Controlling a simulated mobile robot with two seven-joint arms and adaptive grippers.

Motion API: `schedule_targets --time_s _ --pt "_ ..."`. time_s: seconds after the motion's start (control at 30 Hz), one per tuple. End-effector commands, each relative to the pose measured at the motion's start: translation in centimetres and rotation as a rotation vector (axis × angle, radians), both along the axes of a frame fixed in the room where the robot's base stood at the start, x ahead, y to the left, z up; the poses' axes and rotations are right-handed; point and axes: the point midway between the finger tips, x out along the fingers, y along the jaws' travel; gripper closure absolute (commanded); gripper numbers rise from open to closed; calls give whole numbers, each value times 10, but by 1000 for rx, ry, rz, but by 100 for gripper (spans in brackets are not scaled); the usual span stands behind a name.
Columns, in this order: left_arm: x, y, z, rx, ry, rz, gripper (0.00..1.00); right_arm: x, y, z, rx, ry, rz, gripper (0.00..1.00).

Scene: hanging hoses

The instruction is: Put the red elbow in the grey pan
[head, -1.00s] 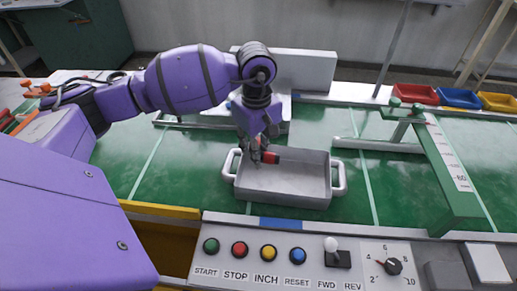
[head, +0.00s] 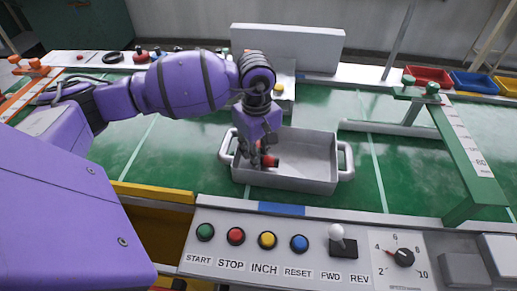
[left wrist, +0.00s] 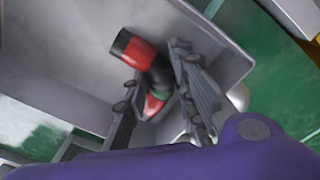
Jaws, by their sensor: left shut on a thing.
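The red elbow (head: 269,161) is a bent pipe piece with black parts and a green band. In the left wrist view the red elbow (left wrist: 143,52) sits between the two grey fingers. My left gripper (head: 257,160) is shut on it, pointing down inside the left part of the grey pan (head: 315,174). The grey pan has a handle at each end and stands on the green surface; it also shows in the left wrist view (left wrist: 60,50). The fingers hide part of the elbow. I cannot tell whether the elbow touches the pan floor. My right gripper is not in view.
A control panel (head: 300,268) with buttons and a dial lies in front. A green frame (head: 455,150) with a scale stands at the right. Red, blue and yellow bins (head: 470,83) are at the back right.

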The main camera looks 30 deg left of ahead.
Motion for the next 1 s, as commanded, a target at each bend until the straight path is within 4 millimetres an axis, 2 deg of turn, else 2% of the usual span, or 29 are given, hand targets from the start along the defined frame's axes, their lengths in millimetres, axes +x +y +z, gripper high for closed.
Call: schedule_targets --time_s 0.27,0.3,0.47,0.8,0.87,1.0 --pt "1 0 -1 0 -2 0 100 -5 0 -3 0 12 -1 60" --pt "1 0 -1 0 -2 0 74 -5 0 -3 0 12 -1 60" --pt "0 0 -1 0 -2 0 54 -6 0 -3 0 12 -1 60" --pt "0 1 0 2 -1 0 54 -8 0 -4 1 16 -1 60" --pt "0 1 5 2 -2 0 54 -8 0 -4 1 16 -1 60" --pt "1 1 27 2 -5 -1 54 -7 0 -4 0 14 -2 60"
